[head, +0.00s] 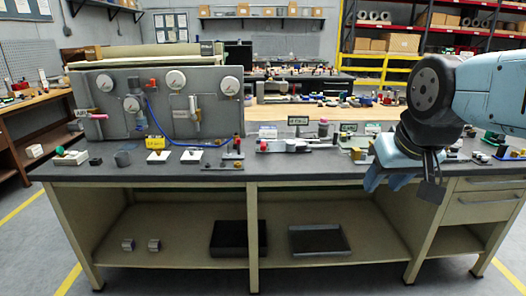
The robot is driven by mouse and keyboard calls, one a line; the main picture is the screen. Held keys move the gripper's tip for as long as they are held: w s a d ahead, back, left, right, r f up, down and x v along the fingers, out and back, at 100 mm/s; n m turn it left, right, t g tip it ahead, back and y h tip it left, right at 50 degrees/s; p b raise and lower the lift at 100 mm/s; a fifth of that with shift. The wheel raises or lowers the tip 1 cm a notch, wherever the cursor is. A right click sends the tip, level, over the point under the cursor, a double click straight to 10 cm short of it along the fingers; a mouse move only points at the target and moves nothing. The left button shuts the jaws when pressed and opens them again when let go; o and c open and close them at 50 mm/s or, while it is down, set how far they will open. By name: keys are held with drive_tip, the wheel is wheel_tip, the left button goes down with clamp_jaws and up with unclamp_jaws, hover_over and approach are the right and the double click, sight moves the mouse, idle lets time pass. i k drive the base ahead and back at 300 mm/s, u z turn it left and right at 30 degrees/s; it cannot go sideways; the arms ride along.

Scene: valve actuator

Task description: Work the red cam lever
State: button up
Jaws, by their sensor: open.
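I cannot make out for certain which part is the red cam lever. A small red piece (237,146) stands upright on a small fixture at the right foot of the grey gauge panel. Another red part (152,86) sits on the panel face between gauges. A toggle-clamp-like fixture (290,146) with a reddish end lies at the middle of the bench. My gripper (387,182) hangs open and empty over the bench's front edge at the right, well apart from these parts. It hides part of the bench top behind it.
The grey panel (125,120) with several gauges stands on the bench's left. A yellow block (155,142) and small fixtures line the bench top (100,172). More small parts lie at the right beside my arm. Two dark trays (319,239) rest on the lower shelf.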

sight(264, 144)
drive_tip(key=k, duration=0.9)
drive_tip(key=u, duration=0.4)
drive_tip(key=i, duration=0.75)
drive_tip(key=u, duration=0.35)
drive_tip(key=i, duration=1.55)
drive_tip(key=z, duration=0.7)
drive_tip(key=k, duration=0.85)
drive_tip(key=z, duration=0.15)
drive_tip(key=i, duration=0.65)
drive_tip(key=u, duration=0.05)
